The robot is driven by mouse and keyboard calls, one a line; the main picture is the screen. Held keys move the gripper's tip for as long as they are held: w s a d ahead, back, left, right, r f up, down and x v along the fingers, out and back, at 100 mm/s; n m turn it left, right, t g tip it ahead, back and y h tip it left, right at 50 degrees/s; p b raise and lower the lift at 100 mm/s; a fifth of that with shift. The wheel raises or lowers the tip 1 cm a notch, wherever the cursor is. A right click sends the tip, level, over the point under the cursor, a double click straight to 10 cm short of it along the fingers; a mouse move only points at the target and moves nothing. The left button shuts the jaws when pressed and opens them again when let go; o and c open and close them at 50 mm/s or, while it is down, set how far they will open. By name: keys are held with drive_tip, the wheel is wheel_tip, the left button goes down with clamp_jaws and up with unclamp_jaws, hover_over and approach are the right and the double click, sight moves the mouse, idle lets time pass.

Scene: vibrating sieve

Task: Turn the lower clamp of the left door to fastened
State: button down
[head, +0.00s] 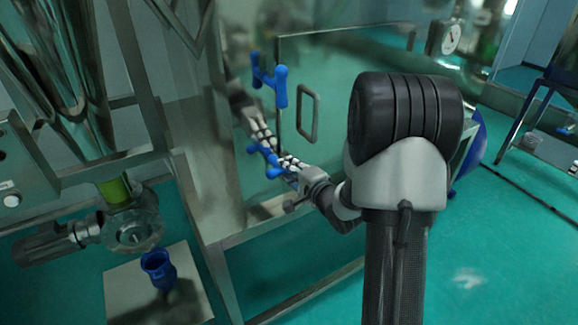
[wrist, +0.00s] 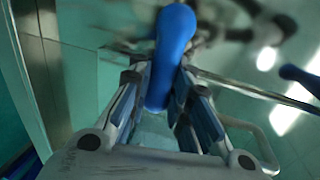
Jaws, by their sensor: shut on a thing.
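The lower clamp (head: 272,172) is a blue lever on the front of the metal and glass cabinet, at the edge of the glass door (head: 345,85). My gripper (head: 284,163) has its fingers around it and is shut on it. In the wrist view the blue lever of the lower clamp (wrist: 175,38) runs lengthwise between the fingers of my gripper (wrist: 161,88), its rounded end beyond the fingertips. Part of the lower clamp is hidden by my fingers. The upper clamp (head: 280,88), also blue, sits above on the same edge, clear of my gripper.
A metal door handle (head: 308,115) stands out just right of the clamps; it also shows in the wrist view (wrist: 255,140), close to my gripper. A blue container (head: 158,268) stands on a pale plate at lower left, below a metal valve (head: 133,228).

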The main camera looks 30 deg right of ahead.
idle(0.3)
drive_tip(key=c, duration=1.5)
unclamp_jaws()
drive_tip(key=shift+o, duration=0.2)
drive_tip(key=s+r, duration=0.2)
drive_tip(key=s, duration=0.9)
drive_tip(key=shift+s+d+r, duration=0.2)
drive_tip(key=shift+s, duration=0.15)
